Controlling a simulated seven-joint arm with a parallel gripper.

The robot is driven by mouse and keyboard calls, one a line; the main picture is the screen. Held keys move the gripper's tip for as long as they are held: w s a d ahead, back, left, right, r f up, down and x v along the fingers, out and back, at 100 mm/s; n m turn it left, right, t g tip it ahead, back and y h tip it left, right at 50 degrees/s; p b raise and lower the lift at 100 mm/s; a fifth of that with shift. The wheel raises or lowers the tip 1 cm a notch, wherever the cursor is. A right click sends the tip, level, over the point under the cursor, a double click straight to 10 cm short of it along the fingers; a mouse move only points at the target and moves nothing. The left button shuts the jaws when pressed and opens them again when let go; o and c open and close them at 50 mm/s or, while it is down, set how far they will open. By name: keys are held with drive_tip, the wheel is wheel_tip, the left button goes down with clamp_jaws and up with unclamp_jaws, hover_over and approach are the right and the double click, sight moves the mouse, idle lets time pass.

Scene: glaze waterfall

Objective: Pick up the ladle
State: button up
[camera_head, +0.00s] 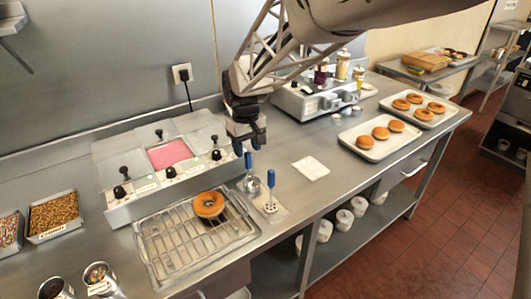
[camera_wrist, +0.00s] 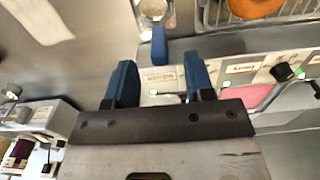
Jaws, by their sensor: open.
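The ladle (camera_head: 249,162) has a blue handle and a metal bowl, and stands upright with its bowl low beside the wire rack. In the wrist view the ladle's blue handle (camera_wrist: 159,46) shows beyond my fingertips, roughly in line with the gap between them, with its bowl at the top edge. My gripper (camera_head: 247,146) is open and empty, just above the handle. It also shows in the wrist view (camera_wrist: 161,74), with two blue fingers apart. I see no contact with the ladle.
A second blue-handled tool (camera_head: 271,182) stands close to the right of the ladle. A wire rack (camera_head: 172,246) with a donut (camera_head: 208,204) lies to the left. The glaze unit (camera_head: 122,207) stands behind. A white napkin (camera_head: 311,168) lies to the right, with clear counter around it.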

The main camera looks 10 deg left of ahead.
drive_tip(key=shift+d+f, duration=0.1)
drive_tip(key=shift+f, duration=2.45)
clamp_jaws()
